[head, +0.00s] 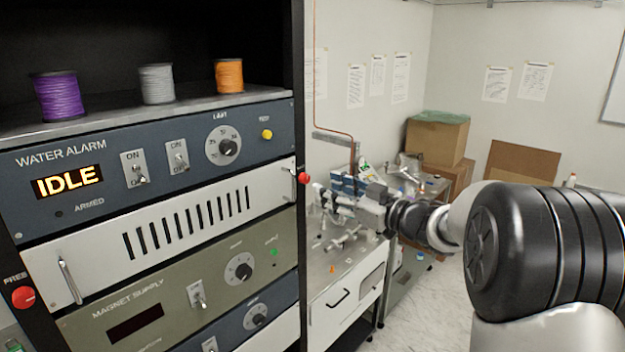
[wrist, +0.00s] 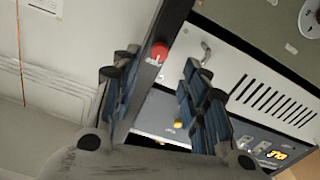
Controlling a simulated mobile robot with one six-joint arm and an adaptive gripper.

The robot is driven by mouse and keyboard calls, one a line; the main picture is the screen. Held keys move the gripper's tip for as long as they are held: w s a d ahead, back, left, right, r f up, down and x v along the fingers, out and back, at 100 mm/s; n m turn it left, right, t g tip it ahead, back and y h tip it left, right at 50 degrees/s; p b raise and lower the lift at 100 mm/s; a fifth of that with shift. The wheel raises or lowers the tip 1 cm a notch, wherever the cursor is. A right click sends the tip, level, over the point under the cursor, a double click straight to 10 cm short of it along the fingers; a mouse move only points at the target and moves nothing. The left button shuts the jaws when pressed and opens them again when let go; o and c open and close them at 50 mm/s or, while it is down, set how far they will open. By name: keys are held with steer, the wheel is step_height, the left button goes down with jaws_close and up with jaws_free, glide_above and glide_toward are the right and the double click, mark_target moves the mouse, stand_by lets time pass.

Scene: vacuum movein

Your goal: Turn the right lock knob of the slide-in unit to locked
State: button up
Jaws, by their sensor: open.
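The slide-in unit (head: 190,222) is a white slotted panel seated in the rack below the water alarm panel. It also shows in the wrist view (wrist: 243,60), turned around. The right lock knob (head: 304,178) is red and sits on the rack's right post. In the wrist view the knob (wrist: 160,51) lies between my finger lines, beyond the tips, with a small pale mark; I cannot tell its lock state. My gripper (head: 322,198) is open and empty, just right of the post, apart from the knob. Its fingers frame the post in the wrist view (wrist: 152,82).
A second red knob (head: 23,297) is on the left post. The unit's right handle (wrist: 206,52) is close to the right knob. The water alarm panel (head: 75,158) reads IDLE. A bench (head: 345,318) with small items stands behind my gripper.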

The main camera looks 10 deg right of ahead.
mark_target(307, 179)
steer(key=x, duration=0.6)
steer(key=shift+w+a+p, duration=0.25)
steer(key=shift+p, duration=0.1)
jaws_close()
